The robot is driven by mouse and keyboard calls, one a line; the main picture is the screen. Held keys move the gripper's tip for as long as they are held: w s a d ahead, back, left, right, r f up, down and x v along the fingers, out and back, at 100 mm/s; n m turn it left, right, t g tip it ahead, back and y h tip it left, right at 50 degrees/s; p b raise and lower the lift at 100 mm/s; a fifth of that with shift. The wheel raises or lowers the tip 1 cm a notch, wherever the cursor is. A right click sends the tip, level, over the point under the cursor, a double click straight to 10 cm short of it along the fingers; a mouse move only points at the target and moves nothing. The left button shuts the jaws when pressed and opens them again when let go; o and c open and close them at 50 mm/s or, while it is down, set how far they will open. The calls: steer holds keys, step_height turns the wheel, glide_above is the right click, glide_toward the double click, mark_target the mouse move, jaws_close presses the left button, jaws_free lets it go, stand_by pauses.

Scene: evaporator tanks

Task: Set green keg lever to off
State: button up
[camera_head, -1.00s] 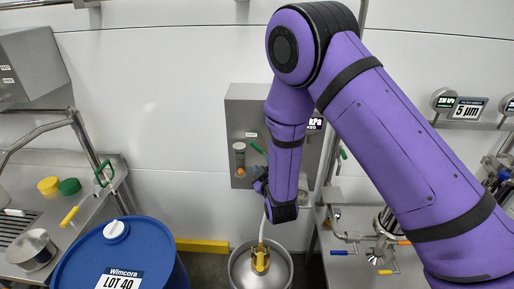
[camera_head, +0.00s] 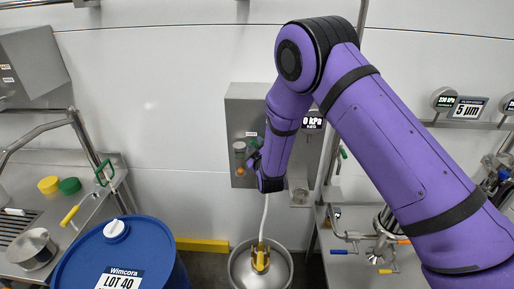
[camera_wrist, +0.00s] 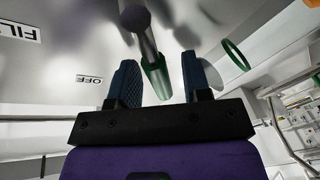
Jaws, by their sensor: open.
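In the wrist view my gripper (camera_wrist: 158,64) is open, with one blue finger on each side of a green lever handle (camera_wrist: 156,80). The handle is on a grey shaft with a dark round end and lies between the fingers. No clear contact shows. An OFF label (camera_wrist: 90,79) is on the panel, to the left of the left finger. In the head view my wrist is in front of the grey keg panel (camera_head: 236,112) and hides most of the lever and the fingertips.
A steel keg (camera_head: 283,265) with a yellow coupler (camera_head: 260,258) and a pale hose stands below the panel. A blue drum (camera_head: 150,250) is at front left. A pressure display (camera_head: 312,122) is on the panel's right. A green ring (camera_wrist: 236,55) is right of the fingers.

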steer(key=shift+c, duration=0.3)
jaws_close()
steer(key=d+m, duration=0.1)
steer(key=m, duration=0.1)
steer(key=d+r+m+t, duration=0.1)
steer(key=m, duration=0.2)
steer(key=shift+d+r, duration=0.15)
steer(key=shift+s+d+r+m+t+h, duration=0.15)
steer(key=shift+d+m+t, duration=0.3)
steer(key=shift+m, duration=0.65)
steer(key=shift+d+r+m+t+h, duration=0.1)
steer(key=shift+d+m+t+h, duration=0.15)
steer(key=shift+d+m, duration=0.65)
steer(key=shift+a+m, duration=0.2)
steer(key=shift+m, duration=0.2)
steer(key=shift+f, duration=0.1)
steer(key=shift+o, duration=0.3)
jaws_free()
